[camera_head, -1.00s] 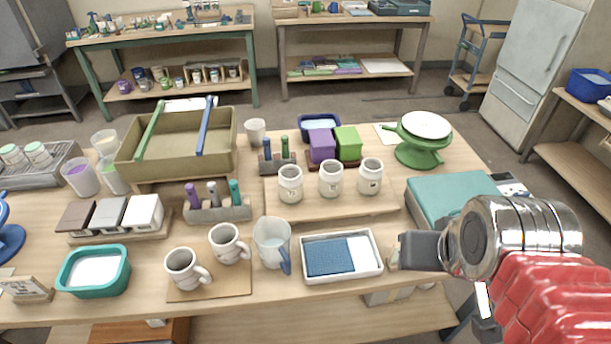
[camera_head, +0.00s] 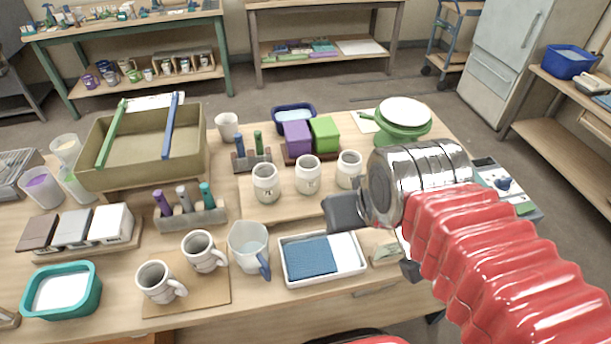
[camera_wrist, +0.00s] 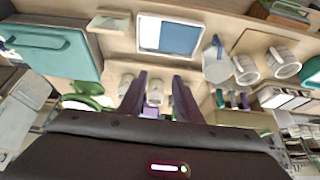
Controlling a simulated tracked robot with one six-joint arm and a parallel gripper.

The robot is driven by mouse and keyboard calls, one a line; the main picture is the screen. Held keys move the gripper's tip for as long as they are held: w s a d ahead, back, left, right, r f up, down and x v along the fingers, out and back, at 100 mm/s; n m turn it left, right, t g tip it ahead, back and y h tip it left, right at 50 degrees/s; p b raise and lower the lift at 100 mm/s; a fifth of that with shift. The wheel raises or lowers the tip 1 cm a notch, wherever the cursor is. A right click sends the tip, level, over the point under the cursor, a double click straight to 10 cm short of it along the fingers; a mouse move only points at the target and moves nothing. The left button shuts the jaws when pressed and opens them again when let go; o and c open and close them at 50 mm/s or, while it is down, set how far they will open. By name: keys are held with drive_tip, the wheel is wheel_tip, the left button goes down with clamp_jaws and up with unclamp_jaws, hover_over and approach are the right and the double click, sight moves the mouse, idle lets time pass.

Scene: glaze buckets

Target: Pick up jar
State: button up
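Three white lidless-looking jars stand in a row on a wooden board (camera_head: 250,205): the left jar (camera_head: 265,184), the middle jar (camera_head: 308,175) and the right jar (camera_head: 348,168). My gripper (camera_head: 342,212) is in front of the right jar and apart from it; only a dark part shows in the head view. In the wrist view my gripper (camera_wrist: 160,80) has its two fingers spread, with a jar (camera_wrist: 155,92) seen between them and another jar (camera_wrist: 126,84) by the left finger. The gripper is empty. The third jar is not clear there.
A white tray with a blue pad (camera_head: 310,262), a clear pitcher (camera_head: 248,246) and two mugs (camera_head: 160,282) stand in front of the board. Purple (camera_head: 297,137) and green blocks (camera_head: 325,133) stand behind the jars, with a green banding wheel (camera_head: 402,118) to the right.

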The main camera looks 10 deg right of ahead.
drive_tip(key=shift+o, duration=0.4)
drive_tip(key=shift+o, duration=0.7)
drive_tip(key=o, duration=0.3)
drive_tip(key=shift+w+r, duration=0.25)
drive_tip(key=shift+w, duration=0.15)
drive_tip(key=o, duration=0.7)
drive_tip(key=shift+n+g, duration=0.5)
drive_tip(key=shift+g, duration=0.2)
drive_tip(key=w, duration=0.2)
drive_tip(key=w+r, duration=0.1)
drive_tip(key=w, duration=0.3)
drive_tip(key=shift+a+r, duration=0.3)
drive_tip(key=shift+r, duration=0.1)
drive_tip(key=n+g, duration=0.3)
drive_tip(key=g, duration=0.1)
hover_over(308, 167)
drive_tip(key=f, duration=0.9)
drive_tip(key=shift+s+a+f, duration=0.15)
drive_tip(key=shift+s+f, duration=0.05)
drive_tip(key=shift+s, duration=0.05)
drive_tip(key=shift+f, duration=4.3)
